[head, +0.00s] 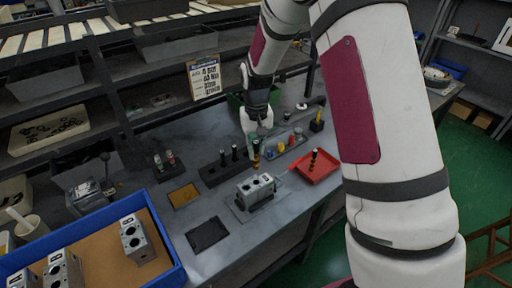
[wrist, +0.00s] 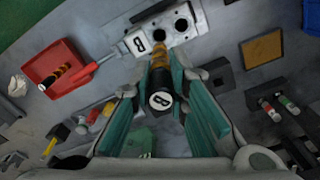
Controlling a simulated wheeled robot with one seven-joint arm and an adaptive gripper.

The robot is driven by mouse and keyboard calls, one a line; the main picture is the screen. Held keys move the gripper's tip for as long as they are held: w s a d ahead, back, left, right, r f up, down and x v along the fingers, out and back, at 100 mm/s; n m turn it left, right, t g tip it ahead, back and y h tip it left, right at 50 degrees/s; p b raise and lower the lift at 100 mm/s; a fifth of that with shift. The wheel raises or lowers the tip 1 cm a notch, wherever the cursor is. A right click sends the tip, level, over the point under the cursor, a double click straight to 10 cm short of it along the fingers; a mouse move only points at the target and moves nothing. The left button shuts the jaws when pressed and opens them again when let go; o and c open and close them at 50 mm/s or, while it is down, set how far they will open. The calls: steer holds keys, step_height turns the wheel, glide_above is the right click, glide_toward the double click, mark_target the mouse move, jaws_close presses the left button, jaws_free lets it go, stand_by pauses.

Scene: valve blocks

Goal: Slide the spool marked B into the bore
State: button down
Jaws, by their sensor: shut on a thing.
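The spool marked B (wrist: 160,84) has a black end with a white B label and a gold and dark banded body. My gripper (wrist: 161,92) is shut on it, with teal fingers on both sides near the labelled end. The grey valve block (wrist: 140,42), also marked B, lies beyond the spool with dark round bores in its face. The spool's far end points at the block and overlaps one bore in the wrist view; I cannot tell whether it touches. In the head view the spool (head: 256,157) is above the block (head: 257,188), apparently apart.
A red tray (head: 329,175) with another banded spool stands right of the block. A dark rack (head: 212,175) with black-topped spools is behind it, left. A blue crate (head: 165,222) holds several blocks at the lower left. Dark and tan pads lie between crate and block.

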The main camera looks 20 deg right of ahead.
mark_target(256, 161)
steer(key=shift+f+b, duration=0.55)
steer(key=shift+f, duration=2.35)
steer(key=shift+f+b, duration=0.9)
steer(key=shift+f, duration=2.85)
steer(key=c, duration=1.5)
jaws_free()
steer(key=shift+o, duration=0.2)
step_height(256, 161, up, 12)
